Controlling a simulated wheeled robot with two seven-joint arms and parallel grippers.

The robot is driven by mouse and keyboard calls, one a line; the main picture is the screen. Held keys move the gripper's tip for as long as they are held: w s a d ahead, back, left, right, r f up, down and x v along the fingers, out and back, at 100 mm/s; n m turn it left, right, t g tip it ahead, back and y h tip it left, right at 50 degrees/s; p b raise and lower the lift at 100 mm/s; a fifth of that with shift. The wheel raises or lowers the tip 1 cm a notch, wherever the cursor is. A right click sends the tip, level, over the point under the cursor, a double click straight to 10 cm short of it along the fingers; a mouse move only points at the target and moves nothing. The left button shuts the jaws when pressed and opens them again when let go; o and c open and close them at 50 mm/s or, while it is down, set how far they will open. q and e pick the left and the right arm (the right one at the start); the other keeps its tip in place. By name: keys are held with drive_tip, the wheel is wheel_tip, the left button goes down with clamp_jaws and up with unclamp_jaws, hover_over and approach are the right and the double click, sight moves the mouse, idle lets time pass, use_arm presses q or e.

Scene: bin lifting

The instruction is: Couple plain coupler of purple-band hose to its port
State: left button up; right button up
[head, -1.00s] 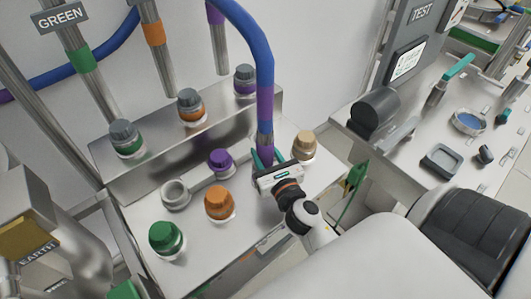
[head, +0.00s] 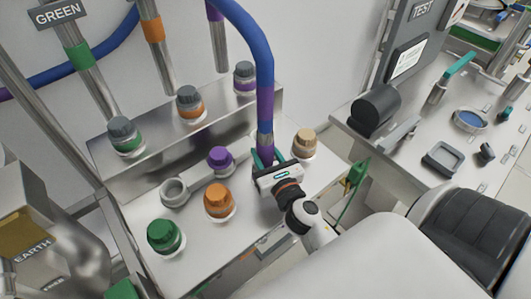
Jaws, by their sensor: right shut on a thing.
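The blue hose (head: 265,75) has a purple band (head: 265,104) and comes down from the top of the view to a metal coupler end (head: 265,140). My right gripper (head: 265,160) is shut on this hose end and holds it upright over the steel bench. The lowest part of the coupler is hidden by the gripper. A purple-capped port (head: 220,160) stands to the left of the gripper. An open grey ring port (head: 174,192) with no cap is further left. My left gripper is not in view.
Orange (head: 219,200), green (head: 165,237) and tan (head: 304,143) capped ports stand around the gripper on the bench (head: 195,247). A raised ledge behind bears several grey-topped ports (head: 189,103). A second worktop (head: 420,130) with loose parts is at right.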

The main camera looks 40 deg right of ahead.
drive_tip(key=shift+f, duration=0.1)
drive_tip(key=o, duration=1.3)
drive_tip(key=shift+c, duration=0.2)
drive_tip(key=shift+s, duration=0.15)
drive_tip(key=shift+s+a+f, duration=0.1)
drive_tip(key=shift+s, duration=0.2)
drive_tip(key=s+a+b, duration=0.2)
drive_tip(key=s+b, duration=0.3)
drive_tip(key=s, duration=0.6)
